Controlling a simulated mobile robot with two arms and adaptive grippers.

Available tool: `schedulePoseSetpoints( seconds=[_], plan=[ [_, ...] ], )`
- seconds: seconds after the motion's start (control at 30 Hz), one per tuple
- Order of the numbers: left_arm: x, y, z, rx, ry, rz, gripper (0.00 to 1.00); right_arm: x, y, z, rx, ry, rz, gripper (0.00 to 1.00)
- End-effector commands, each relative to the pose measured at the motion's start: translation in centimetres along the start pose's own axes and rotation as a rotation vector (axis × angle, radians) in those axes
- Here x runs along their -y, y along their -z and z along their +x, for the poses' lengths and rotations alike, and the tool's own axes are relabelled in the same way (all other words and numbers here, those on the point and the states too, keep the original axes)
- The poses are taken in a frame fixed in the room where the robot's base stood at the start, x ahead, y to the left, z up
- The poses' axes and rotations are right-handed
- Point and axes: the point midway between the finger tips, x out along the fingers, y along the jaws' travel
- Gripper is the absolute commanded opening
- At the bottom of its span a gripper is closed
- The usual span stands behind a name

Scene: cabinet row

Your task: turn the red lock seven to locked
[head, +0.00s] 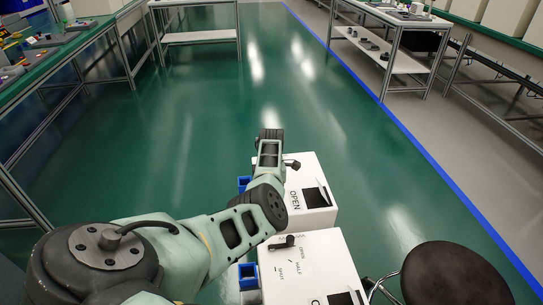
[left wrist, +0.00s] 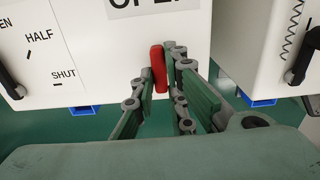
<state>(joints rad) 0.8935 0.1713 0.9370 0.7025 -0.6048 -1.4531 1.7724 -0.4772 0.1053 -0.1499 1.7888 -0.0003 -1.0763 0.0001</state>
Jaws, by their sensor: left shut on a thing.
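The red lock (left wrist: 158,68) is a small upright red piece at the lower edge of a white cabinet front, below a sign partly cut off by the top of the left wrist view. My left gripper (left wrist: 163,76) has its fingers on both sides of the red piece and is shut on it. In the head view my left arm (head: 235,225) reaches forward over the white cabinets, and the red lock and fingertips are hidden there. My right gripper is not in view.
White cabinets (head: 302,272) (head: 312,172) with black levers stand in a row. A lever (left wrist: 10,82) beside HALF and SHUT marks is left of the lock; another cabinet (left wrist: 255,45) is to its right. A black stool (head: 455,275) stands right. Green floor (head: 180,130) ahead is clear.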

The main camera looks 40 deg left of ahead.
Motion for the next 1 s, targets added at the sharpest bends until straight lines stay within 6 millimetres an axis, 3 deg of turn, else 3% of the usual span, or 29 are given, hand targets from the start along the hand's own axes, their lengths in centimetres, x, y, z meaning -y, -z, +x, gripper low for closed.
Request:
schedulePoseSetpoints(
  seconds=[0.37,0.4,0.6,1.0],
  plan=[
    [-0.07,0.15,-0.03,-0.002,-0.001,-0.01,0.0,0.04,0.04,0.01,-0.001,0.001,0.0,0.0],
    [-0.07,0.15,-0.03,-0.002,-0.001,-0.01,0.15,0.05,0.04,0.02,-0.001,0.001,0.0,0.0],
    [-0.04,0.09,-0.01,-0.001,-0.001,-0.008,0.31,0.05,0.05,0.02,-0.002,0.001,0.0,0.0],
    [-0.11,0.03,-0.69,0.0,-0.003,-0.007,0.31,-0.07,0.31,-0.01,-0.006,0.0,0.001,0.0]
  ],
)
